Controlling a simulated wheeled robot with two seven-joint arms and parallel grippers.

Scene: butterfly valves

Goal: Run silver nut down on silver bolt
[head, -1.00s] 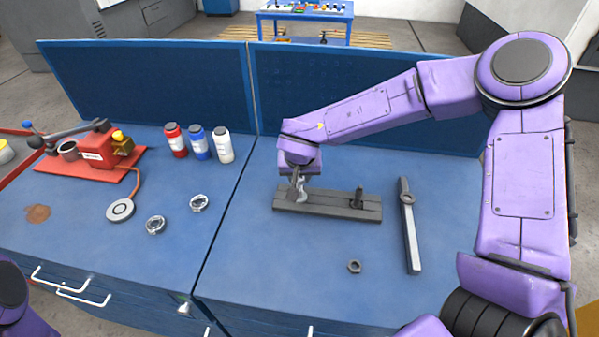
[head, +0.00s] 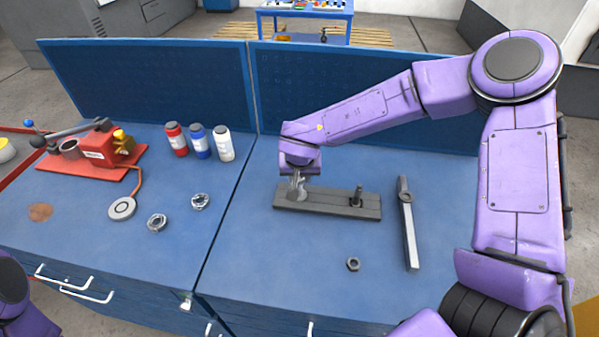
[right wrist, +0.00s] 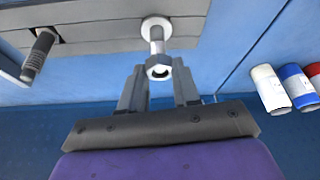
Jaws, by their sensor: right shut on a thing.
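My right gripper (head: 298,187) reaches down to the left end of the dark grey bar (head: 328,205). In the right wrist view its fingers (right wrist: 160,82) are closed around the silver nut (right wrist: 159,67). The nut sits at the free end of the silver bolt (right wrist: 156,42), whose shank shows between the nut and a round base on the bar. A gap of bare shank is visible there. In the head view the gripper mostly hides the nut and bolt. My left gripper is out of view.
A dark bolt (head: 358,196) stands at the bar's right end. A dark nut (head: 353,264) and a long grey tool (head: 408,222) lie nearby. Two metal rings (head: 157,222), three bottles (head: 198,142) and a red device (head: 97,150) are left. The blue bench front is clear.

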